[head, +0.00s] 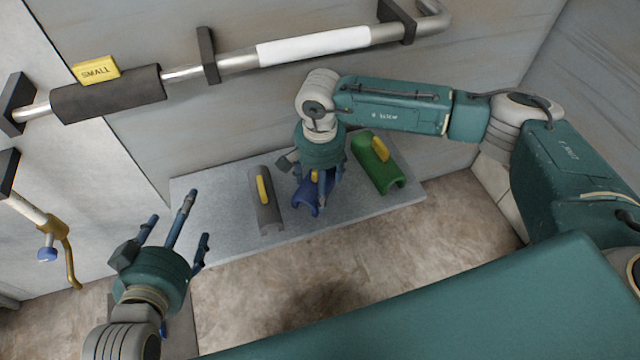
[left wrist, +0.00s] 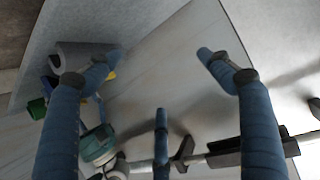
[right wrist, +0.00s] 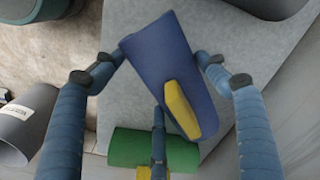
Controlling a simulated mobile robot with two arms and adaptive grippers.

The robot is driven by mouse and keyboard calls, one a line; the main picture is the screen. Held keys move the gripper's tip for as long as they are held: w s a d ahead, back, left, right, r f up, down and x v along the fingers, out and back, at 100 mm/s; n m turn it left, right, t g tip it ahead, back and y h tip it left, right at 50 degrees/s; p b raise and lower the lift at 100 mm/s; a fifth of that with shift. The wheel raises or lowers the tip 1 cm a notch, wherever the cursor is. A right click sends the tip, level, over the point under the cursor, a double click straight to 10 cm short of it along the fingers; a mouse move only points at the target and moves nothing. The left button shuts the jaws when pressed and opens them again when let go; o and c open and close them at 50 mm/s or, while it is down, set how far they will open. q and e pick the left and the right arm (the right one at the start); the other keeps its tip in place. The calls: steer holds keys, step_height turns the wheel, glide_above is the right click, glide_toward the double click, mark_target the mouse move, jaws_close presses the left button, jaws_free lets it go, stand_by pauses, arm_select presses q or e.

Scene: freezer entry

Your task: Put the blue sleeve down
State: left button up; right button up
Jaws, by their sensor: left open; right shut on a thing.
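The blue sleeve (head: 305,196), a half-round shell with a yellow grip, is under my right gripper (head: 318,190), which is shut on it. In the right wrist view the blue sleeve (right wrist: 165,60) lies tilted between the fingers, its yellow grip (right wrist: 182,108) towards the lower end. It is at or just above the grey bench (head: 225,195); I cannot tell whether it touches. A grey sleeve (head: 266,205) lies left of it and a green sleeve (head: 378,165) right of it, both on the bench. My left gripper (head: 178,222) is open and empty, left of the bench.
A metal rail (head: 235,66) runs along the wall behind, with a dark sleeve (head: 110,97) under a yellow "SMALL" tag and a white section (head: 315,46). A brass handle (head: 60,235) hangs at the left. In the right wrist view a labelled dark-grey piece (right wrist: 25,125) shows beyond the bench.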

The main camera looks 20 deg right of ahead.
stand_by(0.4)
steer(key=o, duration=0.8)
steer(key=shift+c, duration=0.2)
steer(key=o, duration=0.4)
